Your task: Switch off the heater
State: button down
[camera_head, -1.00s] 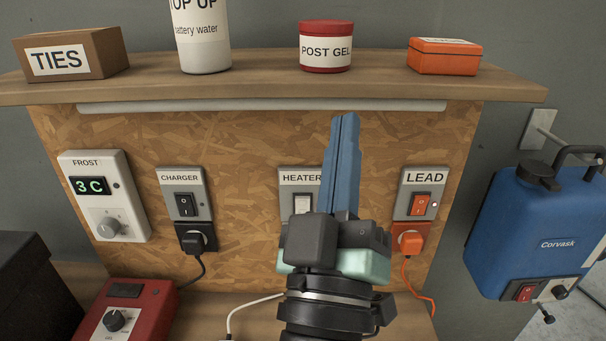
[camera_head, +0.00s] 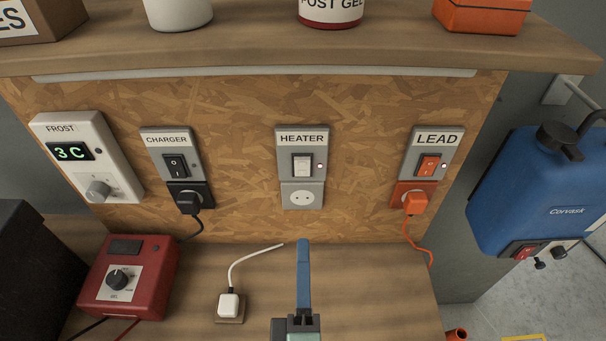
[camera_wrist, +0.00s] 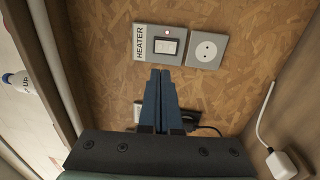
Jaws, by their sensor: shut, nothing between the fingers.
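The heater switch plate (camera_head: 287,152) is grey with a HEATER label, on the chipboard panel between the charger and lead plates. Its white rocker (camera_head: 302,165) has a small lit red-pink light beside it. A white socket (camera_head: 302,196) with nothing plugged in sits directly below. My gripper (camera_head: 303,244) is shut and empty, below and in front of the heater socket in the head view. In the wrist view its blue fingers (camera_wrist: 158,72) point toward the heater rocker (camera_wrist: 166,46), ending just short of it in the picture. Contact cannot be told.
The charger switch (camera_head: 175,165) and orange lead switch (camera_head: 428,165) flank the heater. A frost thermostat (camera_head: 85,150) reads 3 C. A white plug (camera_head: 229,304) and red box (camera_head: 130,278) are on the bench. A shelf (camera_head: 250,50) overhangs the panel. A blue tank (camera_head: 530,190) hangs right.

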aim_at(302, 164)
jog(key=w+p, duration=0.1)
jog(key=w, duration=0.3)
jog(key=w+r+p, duration=0.1)
jog(key=w, duration=0.4)
jog(key=w+p, duration=0.2)
jog(key=w, duration=0.3)
jog(key=shift+r, duration=0.35)
